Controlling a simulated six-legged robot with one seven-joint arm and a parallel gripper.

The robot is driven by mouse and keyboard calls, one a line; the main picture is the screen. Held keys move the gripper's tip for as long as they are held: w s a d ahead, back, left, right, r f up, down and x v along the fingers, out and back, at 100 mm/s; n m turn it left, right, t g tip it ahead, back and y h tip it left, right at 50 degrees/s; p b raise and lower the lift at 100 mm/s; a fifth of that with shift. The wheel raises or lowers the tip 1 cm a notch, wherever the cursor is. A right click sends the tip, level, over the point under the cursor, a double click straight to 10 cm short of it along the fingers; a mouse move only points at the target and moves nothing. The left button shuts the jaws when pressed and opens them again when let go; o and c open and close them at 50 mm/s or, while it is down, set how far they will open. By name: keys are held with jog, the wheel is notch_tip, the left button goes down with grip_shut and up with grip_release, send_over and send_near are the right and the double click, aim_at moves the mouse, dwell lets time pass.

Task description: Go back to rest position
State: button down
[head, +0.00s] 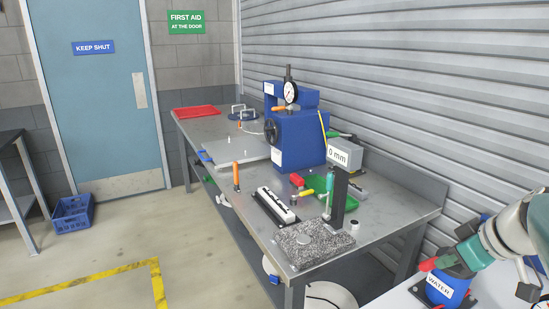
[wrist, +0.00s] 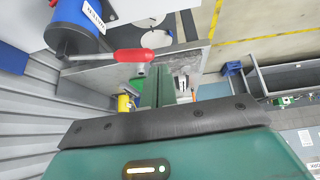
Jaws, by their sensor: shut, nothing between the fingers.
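My gripper (head: 447,262) is at the lower right of the head view, at the end of my white and teal arm. In the wrist view its two fingers (wrist: 160,88) are together with nothing between them. The blue container labelled WATER (head: 446,289) stands below and beside the gripper on a white surface. A red lever (head: 429,264) shows right by the fingertips; the wrist view shows the same red lever (wrist: 134,55) beside the fingers, with the blue container (wrist: 76,28) at upper left. I cannot tell whether the fingers touch the lever.
A metal workbench (head: 386,193) runs along the shutter wall, carrying a blue press (head: 300,138) with a dial gauge, a granite gauge base (head: 310,243) with a dark column, and a red tray (head: 196,111). A blue crate (head: 73,213) sits on the floor by the door.

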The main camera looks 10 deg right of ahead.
jog(key=s+a+f+m+h, duration=0.1)
jog(key=s+a+f+m, duration=0.1)
jog(key=a, duration=1)
jog(key=s+a+f+m, duration=0.2)
jog(key=s+a+f, duration=0.1)
jog(key=a, duration=0.9)
jog(key=shift+s+f+g+h, duration=0.4)
jog(key=shift+s, duration=0.1)
